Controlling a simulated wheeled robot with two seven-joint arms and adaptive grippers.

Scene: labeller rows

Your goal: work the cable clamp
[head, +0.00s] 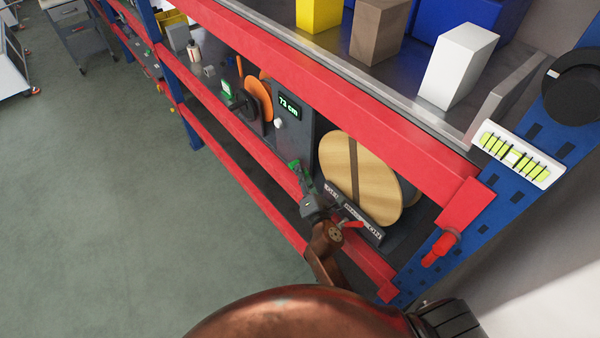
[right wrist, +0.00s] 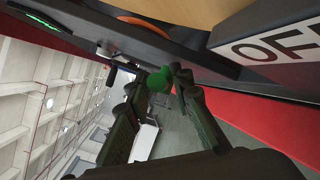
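A small green knob (right wrist: 160,79) shows at the fingertips of my right gripper (right wrist: 167,84) in the right wrist view. The fingers stand apart, one on each side of the knob. I cannot tell whether they press on it. In the head view my right gripper (head: 304,186) is at the front of the lower shelf, by a green part (head: 295,165) below the dark panel reading 73 cm (head: 290,105). The gripper and arm partly hide this spot. I cannot make out the clamp's jaws. My left gripper is not in view.
A wooden cable spool (head: 360,180) stands behind labelled plates, with a red lever (head: 350,223) in front. An OFF sign (right wrist: 275,45) is close by in the wrist view. Red shelf beams (head: 340,95) run above and below. The grey floor (head: 100,190) is clear.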

